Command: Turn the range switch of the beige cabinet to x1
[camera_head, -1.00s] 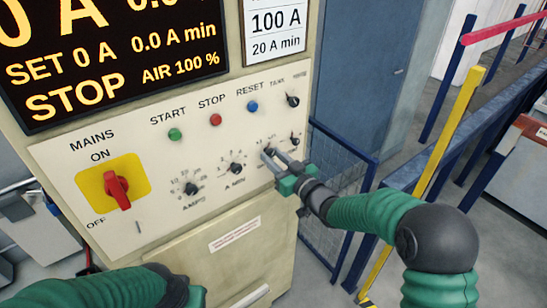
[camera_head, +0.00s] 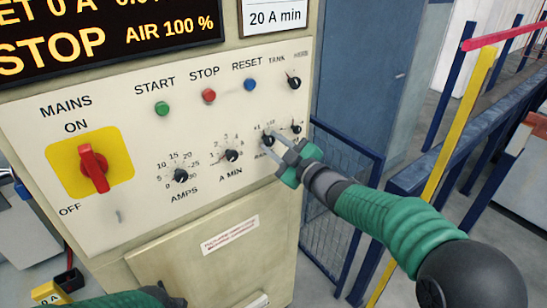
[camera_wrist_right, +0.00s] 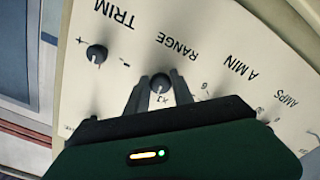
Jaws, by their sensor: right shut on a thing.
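The beige cabinet (camera_head: 225,205) fills the left and middle of the head view, with a pale control panel. The switch also shows in the head view (camera_head: 268,139). My right gripper (camera_head: 277,150) is shut on the switch, one finger on each side. I cannot tell which mark the pointer faces. My left arm shows only at the bottom left of the head view; its fingers are out of frame.
The trim knob (camera_wrist_right: 96,53) sits close beside the right gripper. The A MIN knob (camera_head: 231,155), AMPS knob (camera_head: 180,175) and red mains switch (camera_head: 94,168) lie further left. A blue mesh fence (camera_head: 330,190) and yellow post (camera_head: 460,120) stand to the right.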

